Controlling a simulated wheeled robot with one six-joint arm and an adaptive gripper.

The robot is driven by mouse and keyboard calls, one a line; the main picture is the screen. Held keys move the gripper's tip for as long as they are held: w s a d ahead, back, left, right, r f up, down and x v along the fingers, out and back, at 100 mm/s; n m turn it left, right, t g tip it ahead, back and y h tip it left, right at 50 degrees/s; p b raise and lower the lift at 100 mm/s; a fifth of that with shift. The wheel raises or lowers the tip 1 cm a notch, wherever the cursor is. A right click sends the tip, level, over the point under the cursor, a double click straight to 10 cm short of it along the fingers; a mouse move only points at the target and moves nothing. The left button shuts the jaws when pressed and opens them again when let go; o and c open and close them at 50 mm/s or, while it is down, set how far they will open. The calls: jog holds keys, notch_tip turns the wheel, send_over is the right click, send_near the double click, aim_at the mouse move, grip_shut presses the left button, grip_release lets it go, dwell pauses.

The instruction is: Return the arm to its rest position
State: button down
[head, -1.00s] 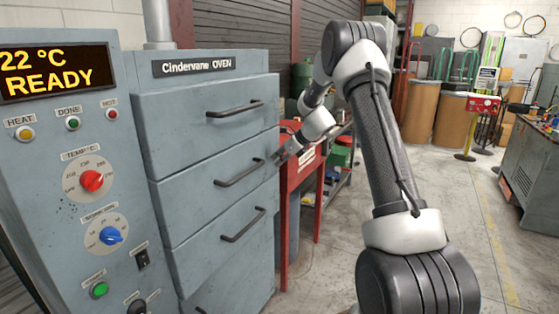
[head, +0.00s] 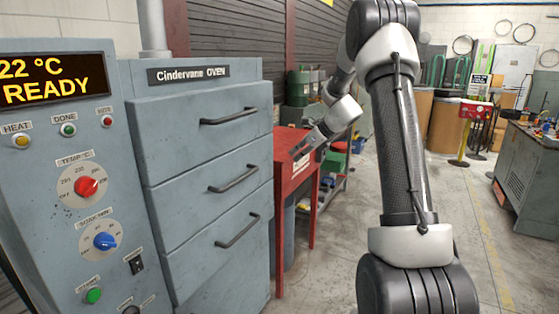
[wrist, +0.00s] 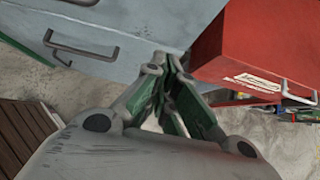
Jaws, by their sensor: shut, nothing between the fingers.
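My arm (head: 400,150) stands raised on the right of the oven in the head view, bent over at the top. My gripper (head: 301,151) hangs at its end, to the right of the oven's drawers and in front of the red table. In the wrist view my gripper (wrist: 168,75) has its green-padded fingers together with nothing between them. The grey oven (head: 200,110) has several drawers with dark handles, all closed. Its side and a handle (wrist: 80,45) show at the upper left of the wrist view, apart from the fingertips.
A red table or stand (head: 290,180) is just right of the oven; a red body (wrist: 255,50) fills the wrist view's upper right. The oven's display reads 22 °C READY. Barrels (head: 447,125) and a grey cabinet (head: 530,180) are farther back right. Open floor lies between.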

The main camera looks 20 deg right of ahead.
jog(key=shift+s+r, duration=0.1)
jog(key=s+f+n+g, duration=0.4)
jog(key=s+n, duration=0.7)
jog(key=s, duration=0.1)
jog(key=s+a+r+n+h, duration=0.2)
jog(key=s+r+n, duration=0.2)
jog(key=s, duration=0.6)
jog(key=s+a+r+n+t+h, duration=0.1)
jog(key=s+a+r+n, duration=0.1)
jog(key=s+r+n, duration=0.2)
jog(key=s+a+r+n+h, duration=0.2)
jog(key=s+r+n, duration=0.3)
jog(key=s, duration=1.2)
jog(key=shift+a+n+h, duration=0.3)
jog(key=shift+a+n, duration=0.15)
jog(key=shift+n, duration=1.75)
